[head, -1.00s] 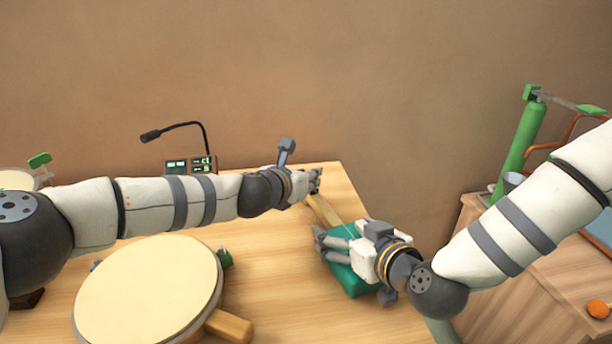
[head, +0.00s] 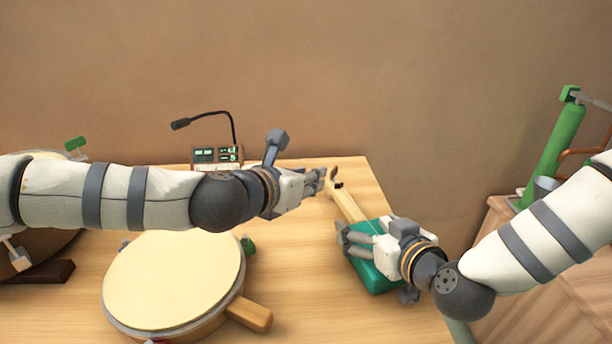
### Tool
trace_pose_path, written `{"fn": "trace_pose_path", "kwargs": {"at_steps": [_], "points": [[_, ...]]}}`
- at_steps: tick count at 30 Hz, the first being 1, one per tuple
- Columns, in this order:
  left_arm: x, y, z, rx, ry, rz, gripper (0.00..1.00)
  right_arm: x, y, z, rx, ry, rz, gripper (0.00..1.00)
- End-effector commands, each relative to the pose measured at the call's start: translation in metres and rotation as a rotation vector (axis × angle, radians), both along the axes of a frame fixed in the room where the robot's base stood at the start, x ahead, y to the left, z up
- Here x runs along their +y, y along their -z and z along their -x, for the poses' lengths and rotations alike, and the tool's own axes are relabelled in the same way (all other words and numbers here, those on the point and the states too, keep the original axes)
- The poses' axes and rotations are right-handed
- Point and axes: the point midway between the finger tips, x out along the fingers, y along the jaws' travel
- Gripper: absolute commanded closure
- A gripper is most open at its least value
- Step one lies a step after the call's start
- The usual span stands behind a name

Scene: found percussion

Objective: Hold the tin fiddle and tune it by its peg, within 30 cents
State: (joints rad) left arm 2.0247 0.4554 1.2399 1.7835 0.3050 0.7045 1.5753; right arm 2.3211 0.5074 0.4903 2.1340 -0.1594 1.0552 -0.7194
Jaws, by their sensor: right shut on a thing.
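The tin fiddle has a teal tin body (head: 379,275) and a pale wooden neck (head: 350,207), and lies at the right of the table with its neck pointing away and to the left. A small dark curved part (head: 334,173), perhaps the peg, shows at the neck's far end. My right gripper (head: 343,238) is shut on the tin fiddle at its body, hiding part of the top. My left gripper (head: 321,181) is just left of the neck's far end, apart from the neck as far as I can see. Its finger gap is too small to read.
A tuner box (head: 217,156) with green displays and a gooseneck microphone (head: 205,119) stands behind my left arm. A round drum (head: 174,280) with a wooden handle fills the left front. A green cylinder (head: 552,155) stands at right. Bare table lies between drum and fiddle.

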Motion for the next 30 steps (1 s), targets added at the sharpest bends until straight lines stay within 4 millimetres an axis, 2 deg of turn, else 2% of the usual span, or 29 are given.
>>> {"fn": "trace_pose_path", "kwargs": {"at_steps": [1,3,4,6,7,20,30], "points": [[0.0,0.002,0.0,0.003,-0.001,0.001,0.75,-0.001,0.008,0.003,0.018,-0.002,0.006,0.6],[0.0,0.002,0.0,0.003,-0.001,0.001,0.75,-0.001,0.008,0.003,0.018,-0.002,0.006,0.6],[0.0,0.003,0.0,0.003,-0.001,0.001,0.75,-0.001,0.008,0.003,0.018,-0.002,0.006,0.19],[0.0,0.003,0.0,0.003,0.0,0.001,0.75,-0.001,0.008,0.003,0.017,-0.002,0.006,0.03],[0.0,0.003,0.0,0.003,0.0,0.001,0.75,-0.001,0.008,0.003,0.017,-0.002,0.006,0.0],[0.0,0.001,-0.001,0.001,0.0,0.0,0.75,-0.001,0.001,0.004,0.006,-0.001,0.002,0.0],[0.0,0.0,-0.001,0.0,0.0,0.001,0.75,-0.016,-0.022,0.06,0.009,-0.001,0.003,0.0]]}}
